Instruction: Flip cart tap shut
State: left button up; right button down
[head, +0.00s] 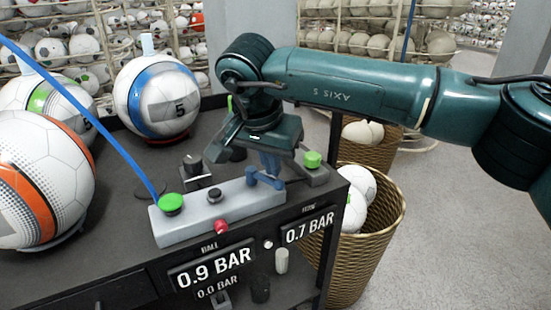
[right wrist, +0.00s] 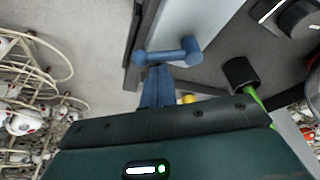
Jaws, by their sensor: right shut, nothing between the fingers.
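The cart tap is a blue lever (head: 264,181) at the right end of a light grey block on the cart top. In the right wrist view the blue lever (right wrist: 172,52) lies crosswise at the block's end, just beyond my fingertips. My right gripper (head: 270,165) points down from above, close behind the lever in the head view. In the right wrist view its blue fingers (right wrist: 157,72) are together and empty, with their tips very near or touching the lever; I cannot tell which. My left gripper is not in view.
The grey block (head: 205,215) also carries a green cap (head: 171,203), a black knob and a red knob (head: 221,227). A blue hose rises from the green cap. Several balls stand at the left. A wicker basket (head: 378,240) stands right of the cart. Displays read 0.9 BAR and 0.7 BAR.

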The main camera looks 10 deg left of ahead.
jog(key=shift+s+a, duration=0.2)
jog(key=shift+s, duration=0.15)
jog(key=shift+w+a+p, duration=0.25)
jog(key=shift+a+p, duration=0.05)
jog(key=shift+p, duration=0.1)
jog(key=shift+w+a, duration=0.3)
jog(key=shift+a, duration=0.05)
jog(key=v, duration=1.3)
